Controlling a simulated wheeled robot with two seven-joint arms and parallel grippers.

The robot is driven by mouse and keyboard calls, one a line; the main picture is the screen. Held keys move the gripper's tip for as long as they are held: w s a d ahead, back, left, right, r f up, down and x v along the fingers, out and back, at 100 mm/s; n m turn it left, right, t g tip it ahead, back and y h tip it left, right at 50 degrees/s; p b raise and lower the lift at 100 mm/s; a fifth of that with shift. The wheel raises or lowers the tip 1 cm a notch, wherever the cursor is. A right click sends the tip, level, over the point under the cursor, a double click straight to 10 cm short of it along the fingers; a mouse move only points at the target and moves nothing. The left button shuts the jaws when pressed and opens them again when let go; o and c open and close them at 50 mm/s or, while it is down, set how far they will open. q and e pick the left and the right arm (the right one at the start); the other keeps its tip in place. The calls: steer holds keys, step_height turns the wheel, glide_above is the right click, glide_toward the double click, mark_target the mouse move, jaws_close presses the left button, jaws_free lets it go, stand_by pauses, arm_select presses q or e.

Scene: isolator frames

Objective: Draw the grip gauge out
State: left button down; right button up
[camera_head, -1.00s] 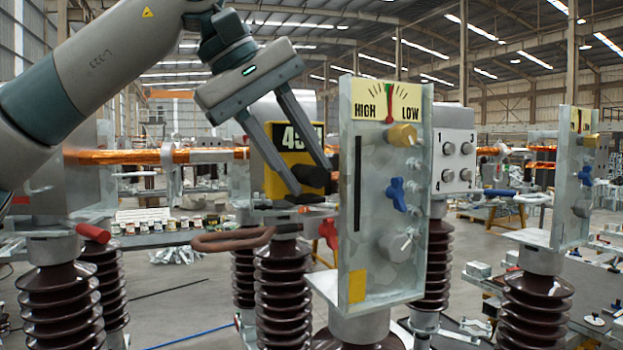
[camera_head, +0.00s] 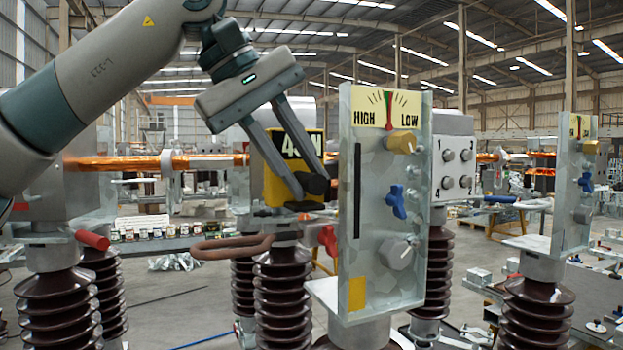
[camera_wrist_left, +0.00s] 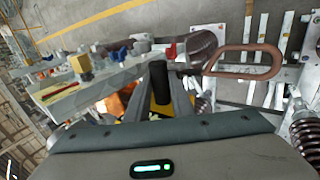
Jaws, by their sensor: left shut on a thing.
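The grip gauge is a yellow block (camera_head: 279,184) with a pale display (camera_head: 293,146) that shows a number starting with 4 and an N. A finger covers part of the reading. My left gripper (camera_head: 308,188) is in front of it, shut on its black handle (camera_head: 318,184). In the left wrist view the black handle (camera_wrist_left: 160,84) stands between the fingers, and a little yellow shows below it. A grey panel (camera_head: 375,235) with a HIGH–LOW dial stands just right of the gripper. My right gripper is not in view.
The panel carries a yellow knob (camera_head: 402,143), a blue knob (camera_head: 395,197) and a grey knob (camera_head: 397,252). A brown loop handle (camera_head: 231,247) and a red knob (camera_head: 328,239) are close below the gauge. Ribbed brown insulators (camera_head: 281,300) stand underneath.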

arm_select(q)
steer(key=shift+a, duration=0.15)
steer(key=shift+s+a+b, duration=0.1)
steer(key=shift+s+a, duration=0.2)
steer(key=shift+a, duration=0.45)
steer(key=shift+s+a+b, duration=0.15)
steer(key=shift+s+a, duration=0.2)
steer(key=shift+a, duration=0.4)
steer(key=shift+s+a+b, duration=0.1)
steer(key=shift+s+a, duration=0.2)
steer(key=shift+a, duration=0.45)
steer(key=shift+s+a, duration=0.5)
steer(key=shift+a, duration=0.65)
steer(key=shift+s+a, duration=0.45)
steer(key=shift+a, duration=0.65)
steer(key=shift+s+a, duration=0.5)
steer(key=shift+a, duration=0.65)
